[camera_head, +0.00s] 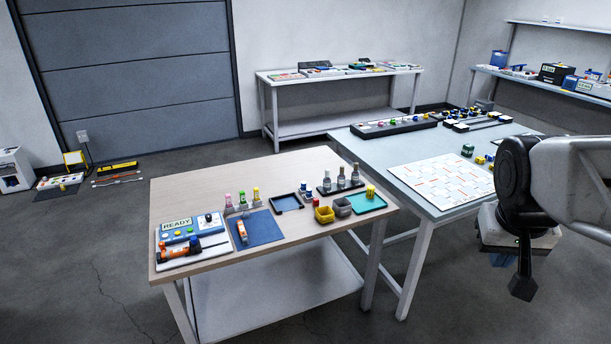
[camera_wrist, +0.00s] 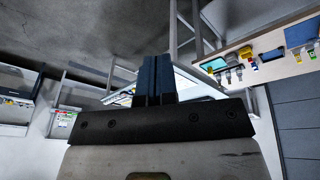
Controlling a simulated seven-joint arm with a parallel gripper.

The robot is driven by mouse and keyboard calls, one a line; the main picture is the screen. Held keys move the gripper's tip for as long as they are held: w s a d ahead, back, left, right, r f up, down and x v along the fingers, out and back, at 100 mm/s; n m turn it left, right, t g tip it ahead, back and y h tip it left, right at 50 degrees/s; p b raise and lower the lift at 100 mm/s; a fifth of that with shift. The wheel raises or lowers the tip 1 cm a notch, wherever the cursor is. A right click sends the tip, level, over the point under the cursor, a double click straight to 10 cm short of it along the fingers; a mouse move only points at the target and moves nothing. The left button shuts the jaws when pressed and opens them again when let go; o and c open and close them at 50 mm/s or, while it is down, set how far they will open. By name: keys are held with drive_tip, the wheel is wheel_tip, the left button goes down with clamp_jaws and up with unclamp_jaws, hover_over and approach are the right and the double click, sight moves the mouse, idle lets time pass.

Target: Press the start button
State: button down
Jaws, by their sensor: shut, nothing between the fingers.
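A blue control panel with a "READY" display (camera_head: 178,224) stands at the left end of the wooden table. I cannot tell which one is the start button. My gripper (camera_head: 502,260) hangs at the far right, beside the grey table and well away from the panel. In the wrist view its two blue fingers (camera_wrist: 155,80) are together with nothing between them. I cannot make out the panel in the wrist view.
The wooden table (camera_head: 222,190) also holds an orange tool on a white board, a blue mat (camera_head: 262,229), coloured bottles, small bins and a teal tray. The grey table (camera_head: 432,203) beside it bears a white patterned sheet. The wooden table's back left is clear.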

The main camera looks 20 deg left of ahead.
drive_tip(key=w+a+n+t, duration=0.2)
drive_tip(key=w+a+n, duration=0.3)
drive_tip(key=w+a, duration=2)
drive_tip(key=w+a+f+n+y, duration=0.1)
drive_tip(key=w+a+f, duration=0.25)
drive_tip(key=a, duration=0.85)
drive_tip(key=w+a+f+n, duration=0.15)
drive_tip(key=a+f, duration=0.25)
drive_tip(key=a, duration=0.8)
drive_tip(key=n+t+y, duration=0.2)
drive_tip(key=n+y, duration=0.1)
drive_tip(key=n, duration=0.2)
hover_over(189, 229)
wheel_tip(189, 229, down, 20)
drive_tip(key=shift+a+r, duration=0.15)
drive_tip(key=shift+r, duration=0.1)
drive_tip(key=shift+f, duration=0.15)
drive_tip(key=shift+f, duration=4.25)
drive_tip(key=shift+f, duration=0.1)
